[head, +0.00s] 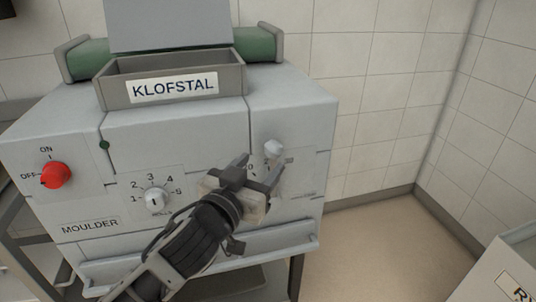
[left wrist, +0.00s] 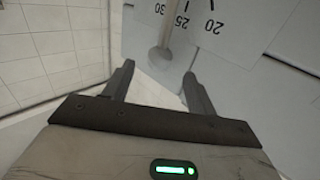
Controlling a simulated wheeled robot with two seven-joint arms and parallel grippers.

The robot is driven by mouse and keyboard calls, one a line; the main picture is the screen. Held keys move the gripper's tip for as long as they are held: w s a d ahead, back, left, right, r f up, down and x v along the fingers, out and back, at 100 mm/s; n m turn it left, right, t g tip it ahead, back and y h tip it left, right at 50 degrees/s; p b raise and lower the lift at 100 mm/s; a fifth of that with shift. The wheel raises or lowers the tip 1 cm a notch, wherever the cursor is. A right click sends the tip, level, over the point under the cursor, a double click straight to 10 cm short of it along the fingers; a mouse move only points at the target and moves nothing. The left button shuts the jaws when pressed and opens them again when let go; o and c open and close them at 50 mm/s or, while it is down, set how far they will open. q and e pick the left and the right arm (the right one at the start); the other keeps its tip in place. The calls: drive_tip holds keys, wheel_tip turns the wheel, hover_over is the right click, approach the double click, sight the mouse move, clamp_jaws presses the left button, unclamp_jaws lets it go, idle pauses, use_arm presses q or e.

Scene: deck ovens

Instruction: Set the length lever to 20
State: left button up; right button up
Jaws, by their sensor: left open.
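The length lever has a pale grey knob (head: 273,148) and sits on the right part of the grey moulder's front. In the left wrist view the lever (left wrist: 160,60) hangs down in the picture beside a scale (left wrist: 212,26) with 20, 25 and 30 in view. The lever lies on the higher-number side, away from 20; its exact reading I cannot tell. My left gripper (head: 259,170) is open in front of the scale and hides part of it. In the left wrist view the knob shows between and just beyond the fingertips (left wrist: 158,71); contact is not clear.
The moulder (head: 215,135) also carries a red on/off knob (head: 55,175) and a numbered dial (head: 155,200). A tiled wall stands behind; bare floor (head: 385,245) lies to the right, with a light box (head: 500,275) at the lower right.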

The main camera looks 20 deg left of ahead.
sight(269, 154)
use_arm(q)
drive_tip(key=shift+w+d, duration=0.15)
drive_tip(key=shift+w, duration=1)
drive_tip(key=shift+w+d, duration=0.15)
drive_tip(key=shift+w, duration=0.95)
use_arm(e)
drive_tip(key=shift+s+d+f, duration=0.1)
drive_tip(key=shift+s+f, duration=0.05)
drive_tip(key=shift+f, duration=0.15)
